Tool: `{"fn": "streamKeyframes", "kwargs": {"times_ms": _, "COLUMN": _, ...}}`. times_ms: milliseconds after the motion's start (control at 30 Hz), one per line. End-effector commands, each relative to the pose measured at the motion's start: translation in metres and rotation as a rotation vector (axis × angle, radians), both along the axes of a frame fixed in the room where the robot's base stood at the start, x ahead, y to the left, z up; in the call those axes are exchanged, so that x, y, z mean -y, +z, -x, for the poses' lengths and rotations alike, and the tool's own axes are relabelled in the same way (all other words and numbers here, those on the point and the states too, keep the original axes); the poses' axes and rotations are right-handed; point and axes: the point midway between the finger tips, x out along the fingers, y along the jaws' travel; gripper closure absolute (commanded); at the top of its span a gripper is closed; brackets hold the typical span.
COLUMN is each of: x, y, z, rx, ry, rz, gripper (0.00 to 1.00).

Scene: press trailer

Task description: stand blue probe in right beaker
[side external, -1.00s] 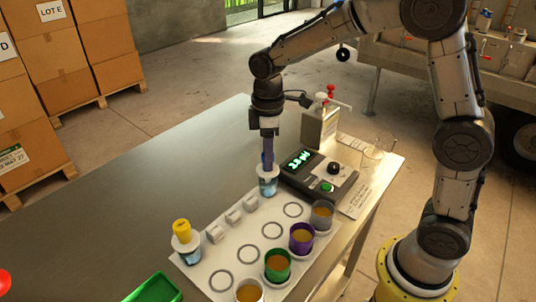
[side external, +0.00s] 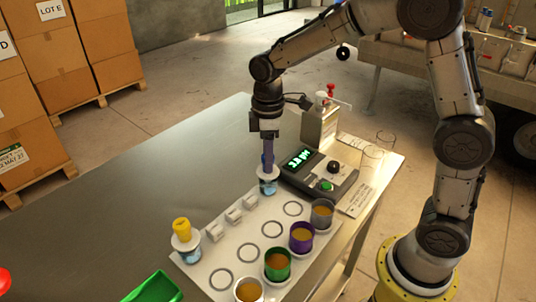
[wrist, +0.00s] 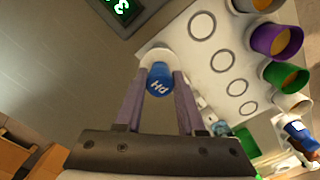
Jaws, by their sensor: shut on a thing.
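The blue probe (wrist: 159,82), its cap marked "pH", is between the two fingers of my gripper (wrist: 157,76), which is shut on it. In the side view my gripper (side external: 268,155) points straight down over the right beaker (side external: 268,186), a small clear cup with bluish liquid and a white lid. The probe looks upright and in line with the lid; fingers and lid hide how deep its lower end sits. The left beaker (side external: 187,252) has a similar white lid and holds a yellow-capped probe (side external: 182,229).
A meter (side external: 318,178) with a lit green display stands close right of the right beaker. A white board (side external: 233,254) carries several coloured cups, printed rings and small white blocks. A dispenser bottle (side external: 320,127) stands behind.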

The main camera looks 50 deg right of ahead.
Motion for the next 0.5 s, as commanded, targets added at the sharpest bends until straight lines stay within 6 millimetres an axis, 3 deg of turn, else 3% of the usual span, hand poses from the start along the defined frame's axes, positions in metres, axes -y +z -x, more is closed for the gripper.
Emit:
{"fn": "streamKeyframes", "kwargs": {"times_ms": 200, "x": 0.0, "y": -0.0041, "z": 0.0001, "rx": 0.0, "ry": 0.0, "rz": 0.0, "gripper": 1.0}}
{"fn": "streamKeyframes", "kwargs": {"times_ms": 233, "x": 0.0, "y": -0.0043, "z": 0.0, "rx": 0.0, "ry": 0.0, "rz": 0.0, "gripper": 0.6}}
{"fn": "streamKeyframes", "kwargs": {"times_ms": 300, "x": 0.0, "y": -0.0041, "z": 0.0, "rx": 0.0, "ry": 0.0, "rz": 0.0, "gripper": 0.49}}
{"fn": "streamKeyframes", "kwargs": {"times_ms": 500, "x": 0.0, "y": -0.0041, "z": 0.0, "rx": 0.0, "ry": 0.0, "rz": 0.0, "gripper": 0.49}}
